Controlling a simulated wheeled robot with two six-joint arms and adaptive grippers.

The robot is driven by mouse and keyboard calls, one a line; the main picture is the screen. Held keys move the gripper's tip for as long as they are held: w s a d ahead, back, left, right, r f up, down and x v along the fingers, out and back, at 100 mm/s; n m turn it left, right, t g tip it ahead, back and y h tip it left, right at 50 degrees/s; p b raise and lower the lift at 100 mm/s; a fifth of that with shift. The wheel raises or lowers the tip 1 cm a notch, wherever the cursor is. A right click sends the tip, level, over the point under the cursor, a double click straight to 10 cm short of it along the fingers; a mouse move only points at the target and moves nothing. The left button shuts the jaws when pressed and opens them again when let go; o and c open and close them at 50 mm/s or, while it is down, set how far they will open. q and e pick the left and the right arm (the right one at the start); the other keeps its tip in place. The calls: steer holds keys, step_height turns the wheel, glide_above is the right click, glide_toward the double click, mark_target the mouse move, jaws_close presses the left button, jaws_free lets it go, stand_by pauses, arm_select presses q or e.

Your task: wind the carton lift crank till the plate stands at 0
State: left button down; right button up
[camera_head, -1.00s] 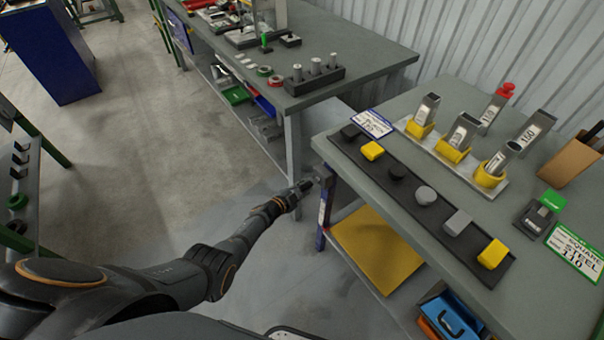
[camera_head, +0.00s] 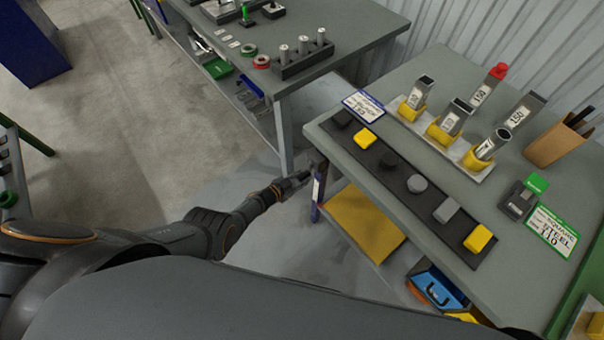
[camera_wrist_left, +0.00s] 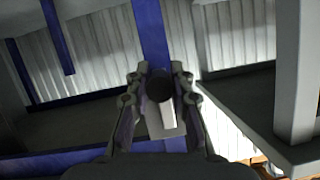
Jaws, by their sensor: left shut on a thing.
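My left gripper (camera_head: 298,179) is at the near left corner of the right-hand table, beside its blue leg. In the left wrist view the fingers (camera_wrist_left: 160,92) are shut on a dark round knob (camera_wrist_left: 160,84), which I take to be the crank handle. The rest of the crank is mostly hidden by the gripper. A pale strip (camera_head: 317,187) runs down the leg; any marks on it are too small to read. A yellow panel (camera_head: 364,222) lies below the tabletop; I cannot tell whether it is the lift plate. My right gripper is not in view.
The right-hand table (camera_head: 455,80) carries a black tray (camera_head: 400,178) of blocks, metal tubes in yellow holders and a brown box (camera_head: 558,138). A blue case (camera_head: 438,288) sits below. Another bench (camera_head: 350,35) stands behind.

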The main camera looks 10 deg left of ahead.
arm_select(q)
steer(key=shift+w+d+r, duration=0.1)
steer(key=shift+d+r, duration=0.05)
steer(key=c, duration=1.2)
jaws_free()
steer(key=shift+o, duration=0.2)
steer(key=shift+s, duration=0.25)
steer(key=shift+s+a, duration=0.5)
steer(key=v, duration=1)
steer(key=shift+r, duration=0.3)
steer(key=shift+s+a, duration=0.1)
